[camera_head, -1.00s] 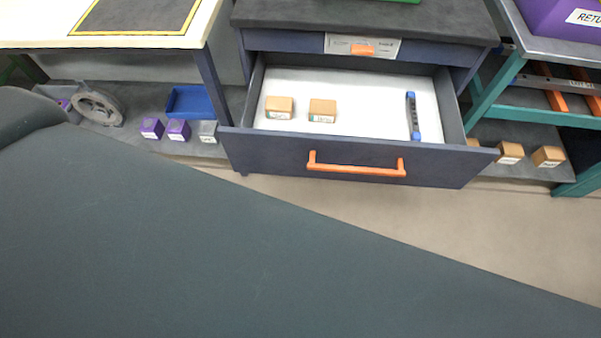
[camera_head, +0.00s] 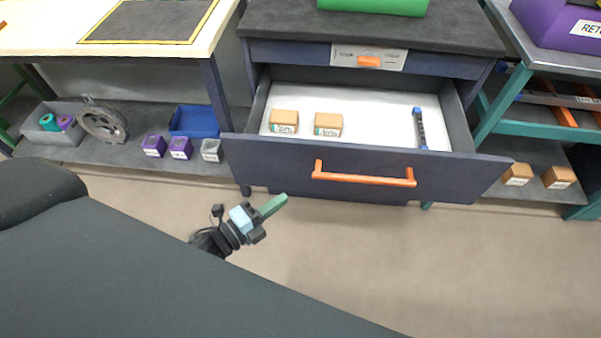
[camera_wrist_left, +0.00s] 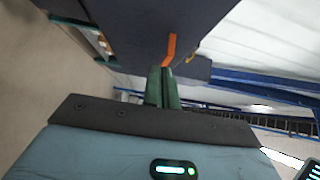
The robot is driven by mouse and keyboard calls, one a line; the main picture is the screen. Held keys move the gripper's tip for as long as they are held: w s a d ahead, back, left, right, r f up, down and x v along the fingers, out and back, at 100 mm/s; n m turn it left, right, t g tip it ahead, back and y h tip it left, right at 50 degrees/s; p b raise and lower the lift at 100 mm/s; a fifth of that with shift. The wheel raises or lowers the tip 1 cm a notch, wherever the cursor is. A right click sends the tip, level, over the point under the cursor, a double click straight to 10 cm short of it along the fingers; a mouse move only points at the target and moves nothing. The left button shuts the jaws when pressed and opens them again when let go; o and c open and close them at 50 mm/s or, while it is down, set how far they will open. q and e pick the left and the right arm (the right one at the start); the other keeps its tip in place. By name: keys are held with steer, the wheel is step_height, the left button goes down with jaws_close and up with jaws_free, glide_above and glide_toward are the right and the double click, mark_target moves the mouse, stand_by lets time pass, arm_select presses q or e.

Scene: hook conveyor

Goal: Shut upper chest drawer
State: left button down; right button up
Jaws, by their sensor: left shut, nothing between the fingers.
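The upper chest drawer (camera_head: 262,165) is pulled out, with its dark blue front and orange bar handle (camera_head: 364,179) facing me. Inside the drawer lie two small brown boxes (camera_head: 284,121) and a blue-and-black tool (camera_head: 420,128). My left gripper (camera_head: 273,205) is below and left of the handle, apart from the drawer front. Its green fingers are shut with nothing between them. In the left wrist view the fingers (camera_wrist_left: 162,88) point toward the dark drawer front and an orange handle (camera_wrist_left: 170,50). My right gripper is in no view.
The chest top (camera_head: 460,32) holds a green object (camera_head: 372,6). To the left, a low shelf holds a blue tray (camera_head: 194,122), purple boxes (camera_head: 180,148) and a grey wheel-like part (camera_head: 102,122). To the right, brown boxes (camera_head: 558,177) sit on a shelf. The floor before the drawer is clear.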

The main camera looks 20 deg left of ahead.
arm_select(q)
steer(key=w, duration=0.3)
steer(key=w+d, duration=0.1)
steer(key=w, duration=0.2)
steer(key=w+d, duration=0.1)
steer(key=w, duration=0.2)
steer(key=shift+w, duration=0.25)
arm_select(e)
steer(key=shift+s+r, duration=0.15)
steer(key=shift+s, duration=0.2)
